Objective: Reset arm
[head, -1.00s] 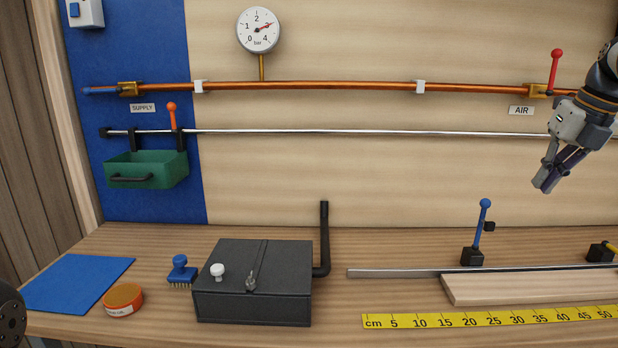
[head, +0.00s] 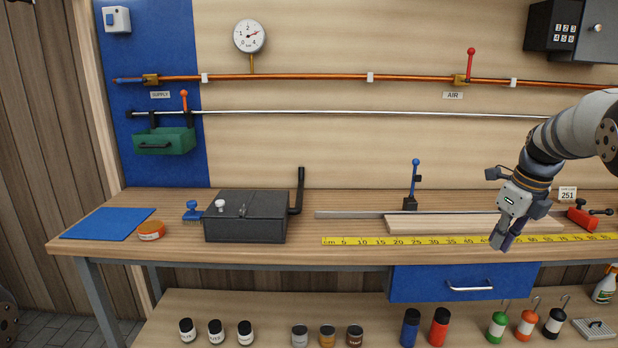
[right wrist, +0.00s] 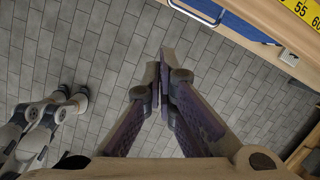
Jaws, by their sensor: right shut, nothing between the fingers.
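My right gripper (head: 502,241) hangs from the arm at the right of the head view, fingers pointing down, in front of the workbench's front edge. Its fingers are together with nothing between them. In the right wrist view the closed fingertips (right wrist: 162,62) hang over the grey tiled floor (right wrist: 70,60), apart from the bench. My left gripper is not in view; only a dark rounded part of my body shows at the lower left edge of the head view.
The workbench (head: 340,257) carries a black box (head: 245,228), a blue mat (head: 110,223), a yellow ruler (head: 400,241) and a wooden board (head: 430,224). A blue drawer (head: 420,284) sits under the right half. Jars and bottles stand on the lower shelf (head: 270,305).

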